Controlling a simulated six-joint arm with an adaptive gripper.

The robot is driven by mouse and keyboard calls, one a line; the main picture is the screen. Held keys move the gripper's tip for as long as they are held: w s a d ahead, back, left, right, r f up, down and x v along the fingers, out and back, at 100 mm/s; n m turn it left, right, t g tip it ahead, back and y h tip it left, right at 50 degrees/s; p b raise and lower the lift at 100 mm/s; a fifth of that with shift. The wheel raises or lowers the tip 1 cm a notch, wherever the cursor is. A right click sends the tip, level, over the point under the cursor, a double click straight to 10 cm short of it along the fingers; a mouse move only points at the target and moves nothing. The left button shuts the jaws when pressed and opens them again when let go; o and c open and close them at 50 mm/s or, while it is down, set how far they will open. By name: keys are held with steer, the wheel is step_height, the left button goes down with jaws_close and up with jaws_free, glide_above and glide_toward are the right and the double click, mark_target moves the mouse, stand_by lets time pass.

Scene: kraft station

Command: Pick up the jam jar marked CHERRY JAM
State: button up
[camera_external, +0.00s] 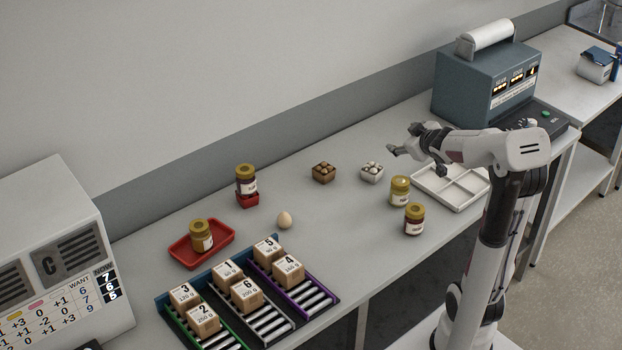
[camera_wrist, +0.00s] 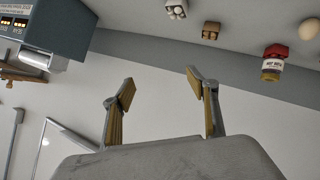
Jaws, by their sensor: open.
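Several jars with gold lids stand on the bench, their labels too small to read surely in the external view. A dark red jar (camera_external: 414,220) and a paler yellowish jar (camera_external: 399,191) stand close together near the white divided tray. A dark jar (camera_external: 246,181) sits on a small red block; a jar on a red block also shows upside down in the wrist view (camera_wrist: 272,67). An amber jar (camera_external: 201,236) stands in a red tray. Which is CHERRY JAM I cannot tell. My gripper (camera_external: 413,154) is open and empty, raised above the bench; its spread fingers show in the wrist view (camera_wrist: 160,81).
The white divided tray (camera_external: 462,204) lies below my arm. Two small boxes of round items (camera_external: 323,173) (camera_external: 372,173) and an egg (camera_external: 284,220) stand mid-bench. Numbered boxes (camera_external: 247,295) sit on roller lanes at front left. A blue-grey machine (camera_external: 470,92) stands behind right.

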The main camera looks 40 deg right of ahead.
steer(key=w+d+f+n+y, duration=0.1)
steer(key=d+f+y, duration=0.1)
steer(key=f, duration=0.1)
steer(key=w+d+f+n+t+y, duration=0.1)
steer(key=d+f+n+y, duration=0.1)
steer(key=d+f, duration=0.1)
steer(key=w+d+f+n+t+y, duration=0.1)
steer(key=d+f+y, duration=0.1)
steer(key=f, duration=0.2)
steer(key=shift+w+d+f, duration=0.2)
steer(key=shift+f, duration=0.1)
steer(key=s+f+n+y, duration=0.1)
steer(key=s+f+y, duration=0.4)
steer(key=s, duration=0.1)
steer(key=n+y, duration=0.2)
steer(key=y, duration=0.4)
glide_toward(414, 219)
steer(key=shift+t, duration=0.3)
steer(key=w+r, duration=0.2)
steer(key=w, duration=0.1)
steer(key=shift+w+d+r, duration=0.2)
steer(key=shift+w+d, duration=0.1)
steer(key=shift+d, duration=0.1)
steer(key=shift+s+a+f, duration=0.2)
steer(key=shift+s, duration=0.1)
steer(key=shift+x, duration=1.35)
steer(key=shift+w+a, duration=0.1)
